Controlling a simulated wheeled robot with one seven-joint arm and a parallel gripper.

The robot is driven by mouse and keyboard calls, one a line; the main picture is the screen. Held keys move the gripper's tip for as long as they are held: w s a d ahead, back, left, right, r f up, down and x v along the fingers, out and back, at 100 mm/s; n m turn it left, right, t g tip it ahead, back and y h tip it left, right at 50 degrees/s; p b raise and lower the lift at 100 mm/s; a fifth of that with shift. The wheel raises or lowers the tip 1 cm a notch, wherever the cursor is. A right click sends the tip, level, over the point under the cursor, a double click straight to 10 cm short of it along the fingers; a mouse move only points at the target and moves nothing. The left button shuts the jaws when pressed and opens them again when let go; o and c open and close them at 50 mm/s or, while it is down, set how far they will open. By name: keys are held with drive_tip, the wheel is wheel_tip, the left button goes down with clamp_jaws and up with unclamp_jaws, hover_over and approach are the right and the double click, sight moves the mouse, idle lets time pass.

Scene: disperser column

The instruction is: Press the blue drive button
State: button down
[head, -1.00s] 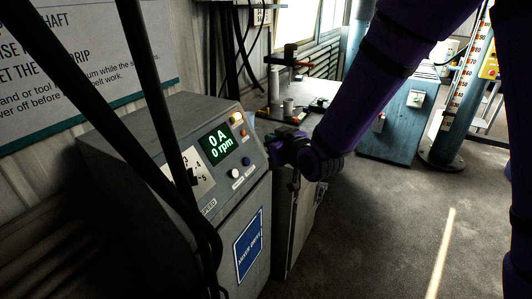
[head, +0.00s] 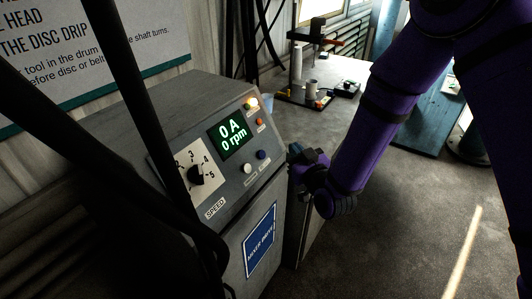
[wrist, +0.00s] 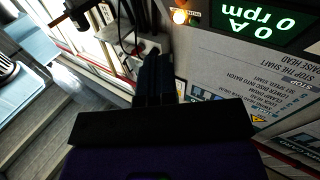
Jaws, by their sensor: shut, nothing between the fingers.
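The blue button (head: 262,155) is on the sloping front panel of the grey control cabinet (head: 150,110), next to a white button (head: 246,168). My gripper (head: 292,153) is just right of the blue button in the head view, apart from it in the picture; the true gap in depth cannot be told. In the wrist view my gripper's dark fingers (wrist: 156,75) are shut and empty, beside the cabinet face. I cannot make out the blue button in the wrist view. The green display (head: 229,134) reads 0 A and 0 rpm, and also shows upside down in the wrist view (wrist: 262,22).
A lit yellow lamp (head: 252,103) and an orange button (head: 259,121) sit above the blue button. A speed dial (head: 196,175) is at left. Dark hoses or cables cross the near left. A bench (head: 345,70) with tools stands behind. Open floor lies at right.

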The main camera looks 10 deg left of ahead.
drive_tip(key=shift+w+a+f, duration=0.4)
drive_tip(key=shift+a+f, duration=0.35)
drive_tip(key=shift+a, duration=0.45)
drive_tip(key=shift+w+a+f, duration=0.45)
drive_tip(key=shift+a+f, duration=0.25)
drive_tip(key=shift+a, duration=0.55)
drive_tip(key=shift+w+a+f, duration=0.4)
drive_tip(key=shift+a+f, duration=0.35)
drive_tip(key=shift+a, duration=0.45)
drive_tip(key=shift+w+a+f, duration=0.15)
drive_tip(key=shift+a+f, duration=0.05)
drive_tip(key=shift+a, duration=0.1)
drive_tip(key=shift+w+a+f, duration=0.1)
drive_tip(key=shift+a+f, duration=0.15)
drive_tip(key=shift+a, duration=0.15)
idle(0.4)
drive_tip(key=shift+d+r, duration=0.1)
drive_tip(key=shift+d, duration=0.05)
drive_tip(key=shift+s+d+r, duration=0.25)
drive_tip(key=shift+d+r, duration=0.15)
drive_tip(key=shift+d, duration=0.2)
idle(0.3)
